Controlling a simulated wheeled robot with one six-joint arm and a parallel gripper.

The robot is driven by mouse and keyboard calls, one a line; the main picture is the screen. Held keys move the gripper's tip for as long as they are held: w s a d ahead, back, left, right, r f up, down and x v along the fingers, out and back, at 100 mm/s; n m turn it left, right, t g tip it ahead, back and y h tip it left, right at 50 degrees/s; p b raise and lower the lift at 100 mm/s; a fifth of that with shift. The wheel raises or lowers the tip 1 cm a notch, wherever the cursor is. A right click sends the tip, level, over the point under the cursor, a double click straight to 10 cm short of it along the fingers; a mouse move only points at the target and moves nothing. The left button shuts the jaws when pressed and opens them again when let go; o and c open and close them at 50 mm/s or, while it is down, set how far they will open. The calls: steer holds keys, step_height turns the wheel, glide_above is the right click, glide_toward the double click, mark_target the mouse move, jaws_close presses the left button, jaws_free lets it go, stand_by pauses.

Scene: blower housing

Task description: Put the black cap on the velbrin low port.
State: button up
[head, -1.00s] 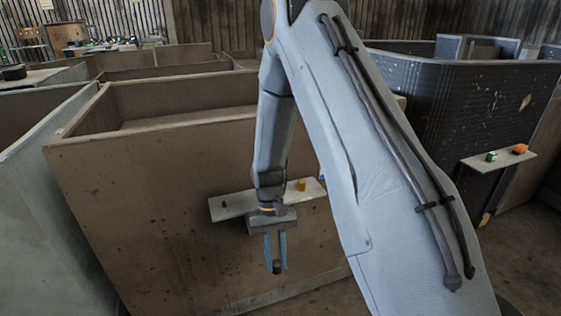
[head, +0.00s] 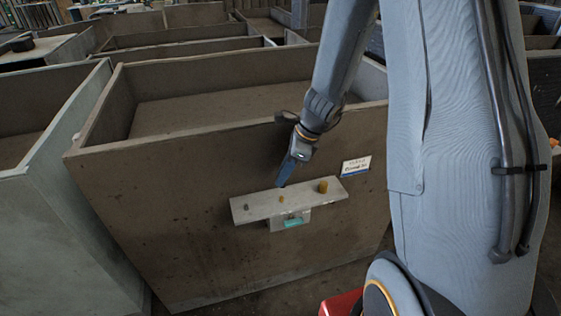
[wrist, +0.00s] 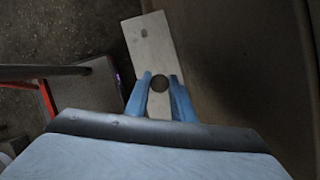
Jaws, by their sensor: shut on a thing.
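My gripper (head: 281,183) is over the pale shelf (head: 258,209) on the front of the brown housing, its blue fingers pointing down. In the wrist view my gripper (wrist: 160,80) is shut on the dark round cap (wrist: 160,84), held between the fingertips. The cap is hidden in the head view. The dark stub also shows in the wrist view (wrist: 144,33). I cannot tell which is the velbrin low port.
A white label (head: 356,166) with text too small to read is on the brown housing (head: 190,220), right of the shelf. A teal piece (head: 293,223) sits under the shelf. A grey-green housing (head: 60,230) stands at the left.

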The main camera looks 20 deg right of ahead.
steer(key=shift+w, duration=0.1)
step_height(320, 180, down, 4)
steer(key=b, duration=0.4)
steer(key=shift+f+b, duration=0.15)
steer(key=shift+b, duration=0.25)
steer(key=shift+f+b, duration=0.85)
steer(key=shift+f, duration=0.55)
stand_by(0.3)
steer(key=o, duration=1.1)
steer(key=shift+r, duration=0.1)
steer(key=v, duration=0.7)
steer(key=shift+r+p, duration=0.25)
steer(key=shift+p, duration=0.1)
